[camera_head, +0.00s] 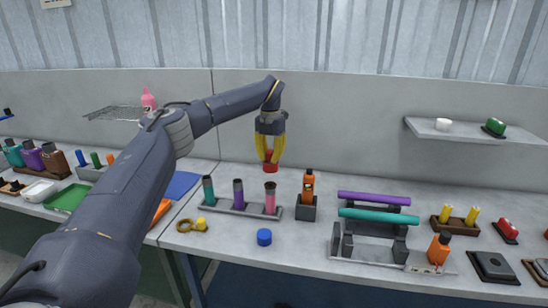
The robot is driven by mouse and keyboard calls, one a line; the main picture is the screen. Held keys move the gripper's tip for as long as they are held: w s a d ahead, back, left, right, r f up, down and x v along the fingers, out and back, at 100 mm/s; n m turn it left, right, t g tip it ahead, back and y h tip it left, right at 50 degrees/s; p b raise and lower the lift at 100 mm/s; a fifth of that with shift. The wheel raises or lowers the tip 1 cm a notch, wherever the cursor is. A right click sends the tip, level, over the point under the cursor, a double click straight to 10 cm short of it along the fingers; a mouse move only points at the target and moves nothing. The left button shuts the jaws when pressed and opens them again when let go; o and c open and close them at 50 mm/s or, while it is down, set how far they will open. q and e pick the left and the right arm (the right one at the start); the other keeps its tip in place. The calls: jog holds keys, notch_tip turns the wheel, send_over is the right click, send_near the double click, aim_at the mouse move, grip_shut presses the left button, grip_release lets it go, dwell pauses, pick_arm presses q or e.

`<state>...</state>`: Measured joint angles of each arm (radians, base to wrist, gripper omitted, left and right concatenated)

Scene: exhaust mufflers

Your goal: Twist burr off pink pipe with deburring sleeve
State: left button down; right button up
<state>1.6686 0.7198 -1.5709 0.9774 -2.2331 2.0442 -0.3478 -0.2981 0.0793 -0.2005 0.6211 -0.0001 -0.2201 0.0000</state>
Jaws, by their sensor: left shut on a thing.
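The pink pipe (270,202) stands upright at the right end of a low grey rack (238,210), with a dark band at its top. My left gripper (271,158), with yellow fingers, points down above the pink pipe. It is shut on a short red piece (270,167), which looks like the deburring sleeve. A small gap shows between the red piece and the pipe's top. The burr is too small to make out. My right gripper is not in view.
Teal (208,188) and purple (238,193) pipes share the rack. An orange bottle (308,186) in a dark holder stands close right. A blue cap (264,237) lies in front. Purple (374,198) and teal (378,216) tubes lie on a stand further right.

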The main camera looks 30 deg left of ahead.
pick_arm(q)
send_over(270, 185)
jog(key=shift+f, duration=2.8)
jog(key=shift+d+f, duration=0.1)
jog(key=shift+f, duration=2)
dwell(0.5)
jog(key=n, duration=0.5)
jog(key=shift+n, duration=0.3)
jog(key=m, duration=1.1)
